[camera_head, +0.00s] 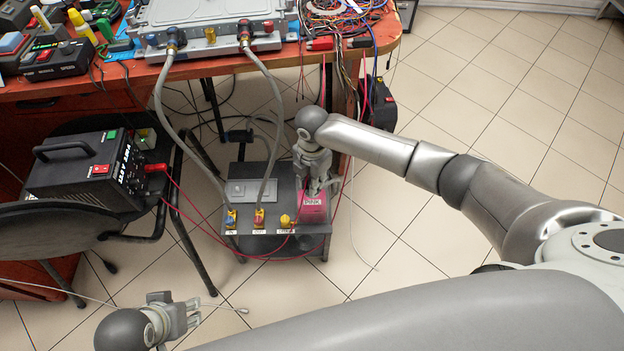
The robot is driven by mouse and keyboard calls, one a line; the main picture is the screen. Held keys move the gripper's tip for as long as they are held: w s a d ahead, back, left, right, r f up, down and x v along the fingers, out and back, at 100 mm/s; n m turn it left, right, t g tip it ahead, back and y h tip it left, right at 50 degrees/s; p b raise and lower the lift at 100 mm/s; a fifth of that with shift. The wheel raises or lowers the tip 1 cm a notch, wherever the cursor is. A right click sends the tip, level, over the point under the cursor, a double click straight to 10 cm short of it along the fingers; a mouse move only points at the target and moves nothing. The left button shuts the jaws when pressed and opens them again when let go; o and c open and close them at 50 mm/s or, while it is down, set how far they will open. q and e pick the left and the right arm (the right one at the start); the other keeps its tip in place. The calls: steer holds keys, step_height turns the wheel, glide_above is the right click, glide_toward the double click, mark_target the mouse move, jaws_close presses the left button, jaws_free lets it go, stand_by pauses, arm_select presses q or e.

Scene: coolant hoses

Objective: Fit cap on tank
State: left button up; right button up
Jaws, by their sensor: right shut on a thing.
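A small pink tank (313,204) with a white label stands at the right side of a low grey cart, beside the table leg. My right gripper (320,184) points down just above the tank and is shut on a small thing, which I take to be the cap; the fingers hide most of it. I cannot tell whether the cap touches the tank's neck. My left gripper (188,316) is low at the bottom left, over the floor and away from the tank. Its jaw opening is not clear.
The grey cart (262,243) carries yellow and blue fittings with two grey hoses (266,110) rising to a metal case (205,22) on the red table (120,85). A black tester (85,170) sits on a chair at left. Red leads hang around the cart. The tiled floor at right is clear.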

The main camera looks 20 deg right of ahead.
arm_select(q)
steer(key=shift+f, duration=0.35)
stand_by(0.7)
steer(key=shift+w, duration=0.2)
steer(key=shift+f, duration=0.3)
steer(key=shift+r, duration=0.1)
stand_by(0.7)
steer(key=shift+s+f+p, duration=0.1)
steer(key=shift+f+p, duration=0.2)
steer(key=shift+f, duration=0.2)
arm_select(e)
steer(key=shift+f, duration=0.1)
arm_select(q)
steer(key=shift+w, duration=0.2)
stand_by(0.4)
steer(key=shift+f, duration=0.65)
stand_by(0.6)
